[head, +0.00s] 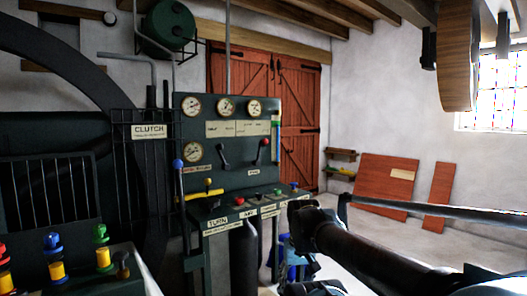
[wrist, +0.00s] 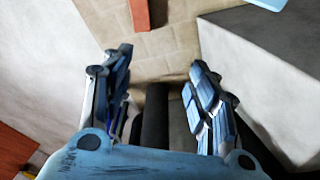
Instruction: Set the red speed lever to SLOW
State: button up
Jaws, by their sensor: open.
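The red-knobbed lever (head: 264,150) stands on the right part of the dark upright gauge panel in the head view. It leans up and to the right above a small white label. The label's wording is too small to read surely. Beside it on the left is a dark-knobbed lever (head: 223,154). My gripper (wrist: 158,68) is open and empty in the wrist view, its blue fingers spread above a tiled floor. In the head view, the blue gripper parts are low, below and right of the panel and apart from the lever. The lever is not seen in the wrist view.
A console shelf (head: 215,215) with coloured knobs juts out below the panel. A blue-knobbed lever (head: 179,190) rises at its left. A caged wheel (head: 60,70) and bottle-like coloured fittings (head: 53,257) stand left. Red boards (head: 385,182) lean on the right wall.

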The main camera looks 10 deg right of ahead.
jog(key=w+a+r+m+t+y, duration=0.1)
jog(key=w+a+r+m+y, duration=0.2)
jog(key=w+r, duration=0.75)
jog(key=w+a+r+m+t+y, duration=0.15)
jog(key=w+r+m, duration=0.45)
jog(key=w, duration=0.9)
jog(key=w+a+r+m+t+y, duration=0.2)
jog(key=w+r+m+y, duration=0.15)
jog(key=w+r, duration=0.65)
jog(key=m+t+y, duration=0.2)
jog(key=m+t, duration=0.6)
jog(key=m, duration=0.7)
send_near(265, 142)
jog(key=x, duration=0.4)
jog(key=d+x, duration=0.1)
jog(key=x, duration=0.2)
jog(key=w+x, duration=0.1)
jog(key=x, duration=0.3)
jog(key=shift+w+f, duration=0.2)
